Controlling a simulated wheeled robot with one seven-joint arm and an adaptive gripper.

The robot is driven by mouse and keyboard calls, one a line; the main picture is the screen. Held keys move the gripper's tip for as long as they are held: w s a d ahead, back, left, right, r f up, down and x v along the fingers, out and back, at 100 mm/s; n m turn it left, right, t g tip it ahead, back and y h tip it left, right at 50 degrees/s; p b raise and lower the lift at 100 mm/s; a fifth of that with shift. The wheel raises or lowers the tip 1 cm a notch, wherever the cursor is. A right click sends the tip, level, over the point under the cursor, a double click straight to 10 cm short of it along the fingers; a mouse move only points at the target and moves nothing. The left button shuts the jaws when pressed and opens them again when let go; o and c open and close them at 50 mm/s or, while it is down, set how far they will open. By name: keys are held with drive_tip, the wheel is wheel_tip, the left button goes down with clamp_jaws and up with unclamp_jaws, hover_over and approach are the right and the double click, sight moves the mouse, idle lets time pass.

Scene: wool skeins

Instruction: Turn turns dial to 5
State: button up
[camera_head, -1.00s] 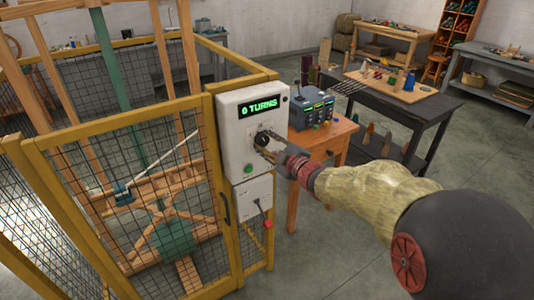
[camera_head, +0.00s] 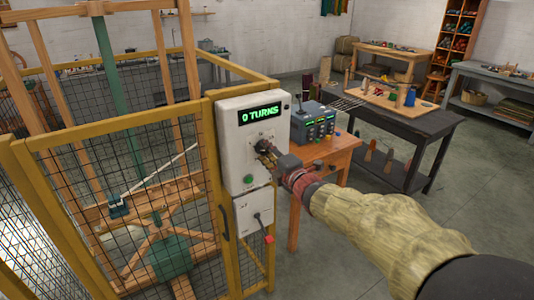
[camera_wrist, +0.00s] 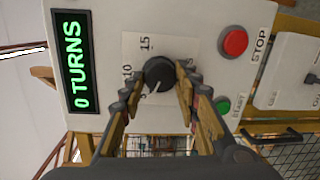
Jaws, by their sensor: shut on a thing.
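The turns dial (camera_wrist: 159,72) is a round black knob on the front of a white control box (camera_head: 228,150). Printed numbers 15 and 10 show beside it in the wrist view; other marks are partly covered by my fingers. The display (camera_head: 261,116) reads "0 TURNS" in green, and it also shows in the wrist view (camera_wrist: 74,60). My gripper (camera_wrist: 160,80) is shut on the dial, with one finger on each side of it. In the head view my gripper (camera_head: 268,154) covers most of the dial.
A red STOP button (camera_wrist: 234,42) and a green START button (camera_wrist: 222,105) sit close to my fingers. A smaller switch box (camera_head: 252,213) hangs below. A yellow-framed mesh cage (camera_head: 125,185) stands left; a wooden table (camera_head: 340,160) stands behind the box.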

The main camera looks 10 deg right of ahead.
drive_tip(key=shift+f, duration=0.1)
idle(0.3)
drive_tip(key=o, duration=1.1)
drive_tip(key=shift+o, duration=0.4)
drive_tip(key=v, duration=1.2)
